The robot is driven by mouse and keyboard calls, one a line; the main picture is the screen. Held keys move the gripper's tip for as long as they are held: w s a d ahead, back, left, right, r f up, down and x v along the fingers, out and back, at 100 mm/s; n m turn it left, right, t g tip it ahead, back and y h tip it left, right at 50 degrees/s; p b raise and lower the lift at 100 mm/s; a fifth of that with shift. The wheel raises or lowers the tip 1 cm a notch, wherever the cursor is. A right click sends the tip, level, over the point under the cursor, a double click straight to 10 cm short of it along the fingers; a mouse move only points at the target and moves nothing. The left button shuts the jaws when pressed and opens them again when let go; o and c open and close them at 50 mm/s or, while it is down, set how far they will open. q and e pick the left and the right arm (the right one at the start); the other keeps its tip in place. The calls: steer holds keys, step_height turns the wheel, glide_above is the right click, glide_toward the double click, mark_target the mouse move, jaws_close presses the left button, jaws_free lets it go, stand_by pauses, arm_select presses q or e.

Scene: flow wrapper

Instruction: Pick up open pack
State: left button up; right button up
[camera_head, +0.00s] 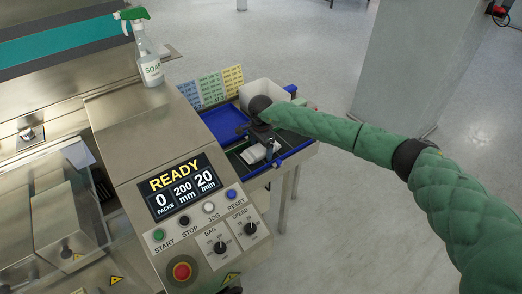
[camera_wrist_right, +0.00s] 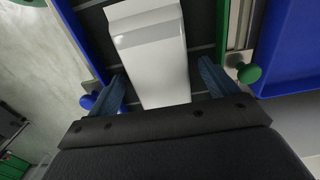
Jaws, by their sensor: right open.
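My right gripper (camera_head: 262,140) is over the pack in the head view. In the right wrist view the gripper (camera_wrist_right: 165,85) is open, with one blue finger on each side of the pack and a gap to each. Whether the pack's far end is open cannot be told. My left gripper is out of view.
Coloured cards (camera_head: 212,86) stand near the tray. The control panel (camera_head: 190,190) reads READY, and a soap spray bottle (camera_head: 149,62) stands on the machine.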

steer(key=c, duration=1.1)
